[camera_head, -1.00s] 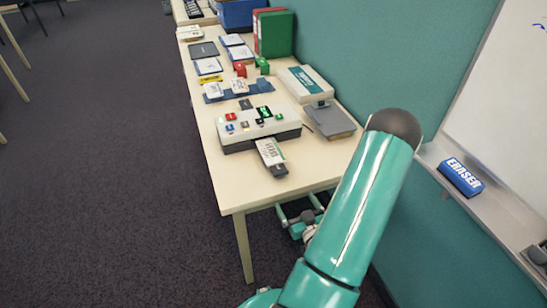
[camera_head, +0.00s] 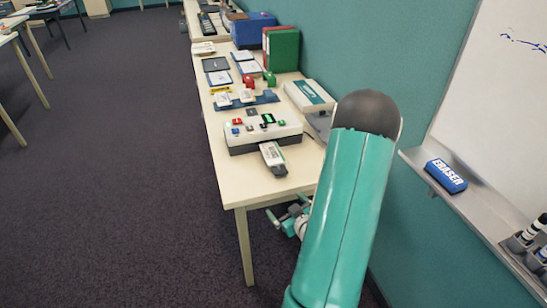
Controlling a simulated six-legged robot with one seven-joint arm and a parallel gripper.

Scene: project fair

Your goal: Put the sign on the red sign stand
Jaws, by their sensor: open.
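A small red stand (camera_head: 248,81) sits on the long pale table, beside a similar green stand (camera_head: 269,78). I take it for the red sign stand. In front of them is a blue holder (camera_head: 268,98) with small white upright pieces (camera_head: 223,100) and (camera_head: 247,96). One of these may be the sign, but they are too small to tell. My gripper (camera_head: 289,215) is open, low beside the table's near end and below its top, far from the stands. My teal arm hides part of it.
A white button box (camera_head: 262,139) with a grey-and-white device (camera_head: 273,158) in front occupies the near end of the table (camera_head: 235,185).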

